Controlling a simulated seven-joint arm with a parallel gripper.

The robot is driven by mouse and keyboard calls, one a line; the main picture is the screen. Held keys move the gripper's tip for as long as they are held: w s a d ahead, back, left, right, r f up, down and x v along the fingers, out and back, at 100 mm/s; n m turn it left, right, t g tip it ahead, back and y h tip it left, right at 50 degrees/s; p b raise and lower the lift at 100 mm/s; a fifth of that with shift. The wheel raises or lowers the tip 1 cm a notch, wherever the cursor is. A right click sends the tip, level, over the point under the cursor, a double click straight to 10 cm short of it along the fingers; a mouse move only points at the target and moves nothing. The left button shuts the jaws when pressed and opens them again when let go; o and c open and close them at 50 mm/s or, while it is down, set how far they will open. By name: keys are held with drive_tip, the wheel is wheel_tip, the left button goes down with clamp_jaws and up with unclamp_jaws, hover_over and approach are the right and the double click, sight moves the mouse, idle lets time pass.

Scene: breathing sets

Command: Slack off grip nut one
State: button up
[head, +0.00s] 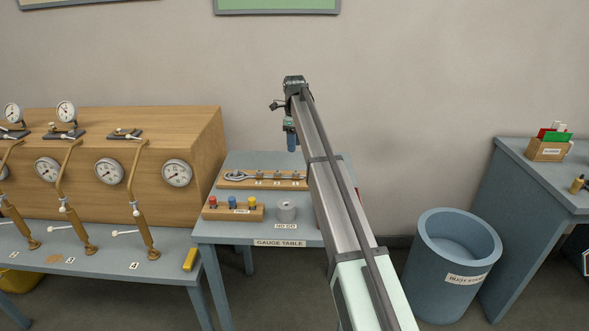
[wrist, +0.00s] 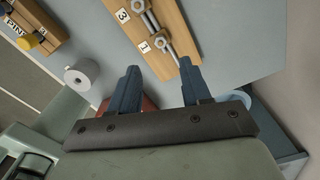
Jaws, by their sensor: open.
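A wooden rack (head: 246,184) lies at the back of the gauge table, with a metal spanner-like piece (head: 235,177) at its left and small metal fittings along it. My gripper (head: 291,140) hangs above the back right of the table.
A block with red, blue and yellow knobs (head: 233,213) and a grey cylinder (head: 287,210) stand at the table's front. A wooden gauge cabinet (head: 205,145) is on the left. A blue bin (head: 432,270) stands right of the table. The wall is behind.

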sight(295, 172)
wheel_tip(295, 172, down, 11)
drive_tip(key=shift+f, duration=0.15)
idle(0.4)
drive_tip(key=shift+c, duration=0.3)
clamp_jaws()
